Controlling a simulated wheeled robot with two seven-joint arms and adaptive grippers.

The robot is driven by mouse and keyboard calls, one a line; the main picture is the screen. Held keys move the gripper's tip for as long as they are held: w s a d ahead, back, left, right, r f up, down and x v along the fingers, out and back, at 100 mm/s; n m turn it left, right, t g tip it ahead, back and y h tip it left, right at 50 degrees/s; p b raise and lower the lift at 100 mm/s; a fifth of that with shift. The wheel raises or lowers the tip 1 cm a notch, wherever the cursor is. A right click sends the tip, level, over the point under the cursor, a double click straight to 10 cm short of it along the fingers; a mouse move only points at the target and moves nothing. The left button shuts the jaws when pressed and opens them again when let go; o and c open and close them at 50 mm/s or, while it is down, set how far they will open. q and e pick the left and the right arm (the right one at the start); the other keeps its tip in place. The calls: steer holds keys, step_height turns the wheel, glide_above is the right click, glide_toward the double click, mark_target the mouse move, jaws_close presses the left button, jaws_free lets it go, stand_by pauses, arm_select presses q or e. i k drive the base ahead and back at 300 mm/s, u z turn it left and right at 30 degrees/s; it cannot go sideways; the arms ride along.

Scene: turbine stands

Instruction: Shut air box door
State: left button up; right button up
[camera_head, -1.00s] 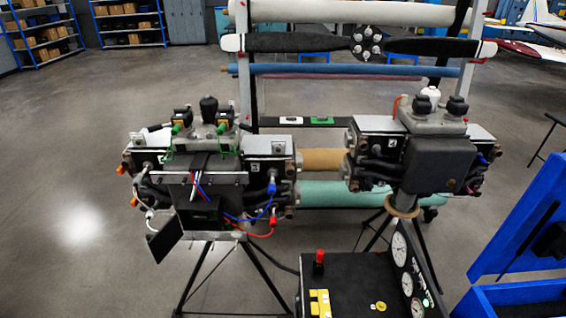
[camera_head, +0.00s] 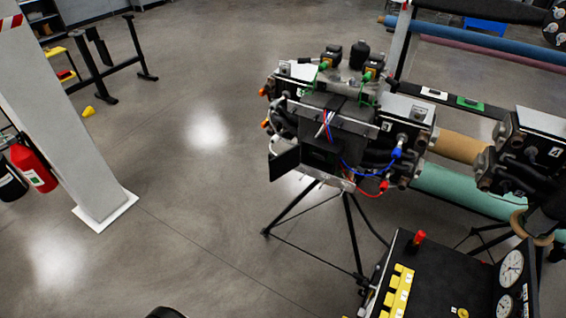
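An engine on a tripod stand (camera_head: 345,125) stands right of the middle, with red, white and blue wires on its front. A dark box (camera_head: 322,154), which appears to be the air box, sits low on its near side. A flat black door panel (camera_head: 284,163) sticks out from the left of this box, so the door appears open. The box's inside is too dark to make out.
A black console with yellow switches (camera_head: 400,290) and gauges stands at the front right. A second engine (camera_head: 525,160) is at the right edge. A grey pillar (camera_head: 65,120) and a red fire extinguisher (camera_head: 34,168) stand left. The floor between is clear.

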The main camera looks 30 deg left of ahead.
mark_target(279, 165)
steer(key=k, duration=0.9)
steer(key=u, duration=1.65)
steer(key=i, duration=3.3)
steer(key=z, duration=1.4)
